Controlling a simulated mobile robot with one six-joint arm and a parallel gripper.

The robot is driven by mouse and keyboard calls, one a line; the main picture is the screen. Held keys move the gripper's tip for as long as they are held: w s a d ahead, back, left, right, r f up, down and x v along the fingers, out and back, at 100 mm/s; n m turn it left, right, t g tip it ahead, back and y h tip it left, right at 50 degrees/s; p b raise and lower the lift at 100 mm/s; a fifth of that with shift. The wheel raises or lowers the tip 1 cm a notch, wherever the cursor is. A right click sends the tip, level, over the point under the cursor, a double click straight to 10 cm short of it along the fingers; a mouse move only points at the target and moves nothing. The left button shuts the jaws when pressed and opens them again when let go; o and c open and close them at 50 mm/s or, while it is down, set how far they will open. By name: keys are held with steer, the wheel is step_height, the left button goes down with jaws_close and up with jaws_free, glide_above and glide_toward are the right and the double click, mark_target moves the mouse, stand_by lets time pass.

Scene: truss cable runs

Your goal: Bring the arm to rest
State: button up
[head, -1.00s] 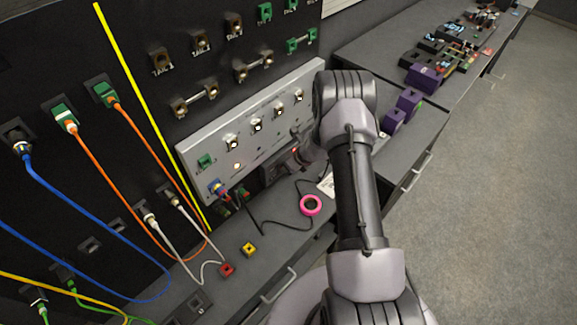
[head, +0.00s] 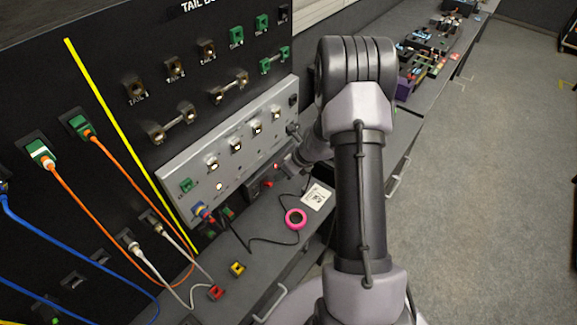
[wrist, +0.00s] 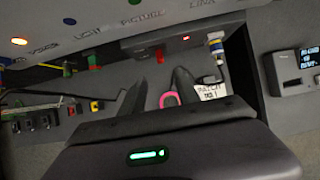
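My arm rises at the right of the head view, with its bent elbow (head: 355,75) at the top. My gripper (wrist: 158,84) shows in the wrist view as two dark fingers standing apart, with nothing seen held between them. In the head view the wrist (head: 314,150) is partly hidden behind the arm, in front of the right end of the grey panel (head: 225,150). A pink ring (head: 295,219) lies on the bench below; in the wrist view it (wrist: 169,99) appears between the fingers, beyond them.
Orange cables (head: 90,208) and blue cables hang from the black wall at left. Red (head: 216,292) and yellow (head: 237,269) blocks and a white label card (head: 316,196) are on the bench (head: 265,245). Purple and other parts lie on the bench farther back. Open floor (head: 480,200) is at right.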

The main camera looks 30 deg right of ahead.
steer(key=shift+v, duration=1.9)
